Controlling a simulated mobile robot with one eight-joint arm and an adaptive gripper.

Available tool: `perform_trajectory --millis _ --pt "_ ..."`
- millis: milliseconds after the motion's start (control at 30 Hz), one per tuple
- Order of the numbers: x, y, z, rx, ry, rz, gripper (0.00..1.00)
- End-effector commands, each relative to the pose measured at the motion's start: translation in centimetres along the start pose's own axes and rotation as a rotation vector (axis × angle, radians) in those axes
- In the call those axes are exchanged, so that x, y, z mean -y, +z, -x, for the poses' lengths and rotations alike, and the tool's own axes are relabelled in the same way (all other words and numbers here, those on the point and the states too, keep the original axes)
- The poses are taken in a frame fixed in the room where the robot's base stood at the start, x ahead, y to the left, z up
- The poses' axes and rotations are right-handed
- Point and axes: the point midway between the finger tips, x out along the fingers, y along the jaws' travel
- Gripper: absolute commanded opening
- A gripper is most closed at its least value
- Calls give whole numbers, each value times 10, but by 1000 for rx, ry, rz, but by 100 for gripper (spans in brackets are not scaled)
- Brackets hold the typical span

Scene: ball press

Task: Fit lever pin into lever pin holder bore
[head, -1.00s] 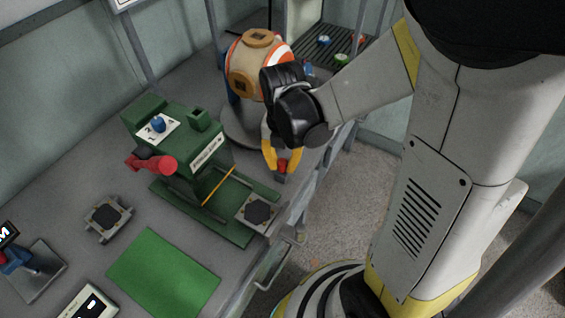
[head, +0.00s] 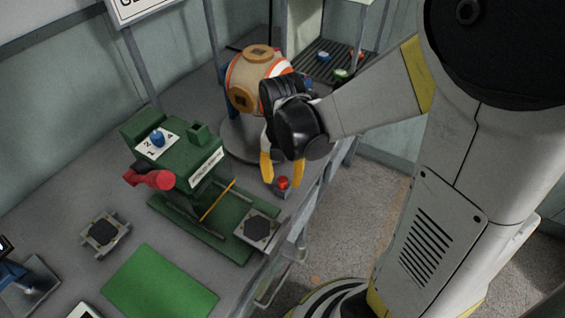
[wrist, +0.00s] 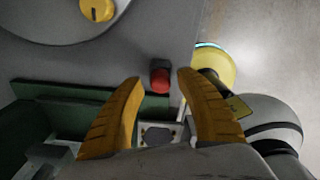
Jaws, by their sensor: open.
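A small red-topped piece (head: 283,182), which I take to be the lever pin, stands in a small dark grey block (head: 281,192), apparently its holder, near the bench edge. The bore and how deep the pin sits are hidden. My gripper (head: 280,173) is open just above the red top, with one yellow finger on each side and nothing held. In the wrist view, the red piece (wrist: 160,82) shows between and slightly beyond the open fingertips of the gripper (wrist: 159,77).
The green press (head: 185,155) with a red handle (head: 150,180) stands to the left. A striped barrel-shaped object (head: 257,75) on a round grey base (head: 237,140) is behind. A green mat (head: 160,285) lies in front.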

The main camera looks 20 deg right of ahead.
Motion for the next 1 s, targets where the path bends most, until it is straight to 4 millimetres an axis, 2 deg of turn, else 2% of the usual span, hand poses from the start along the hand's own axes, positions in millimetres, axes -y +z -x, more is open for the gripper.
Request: perform_trajectory --millis 300,500,667,1000 --pt "0 0 68 0 0 0 43" --pt "0 0 96 0 0 0 43" --pt "0 0 104 0 0 0 43" --pt "0 0 104 0 0 0 43"
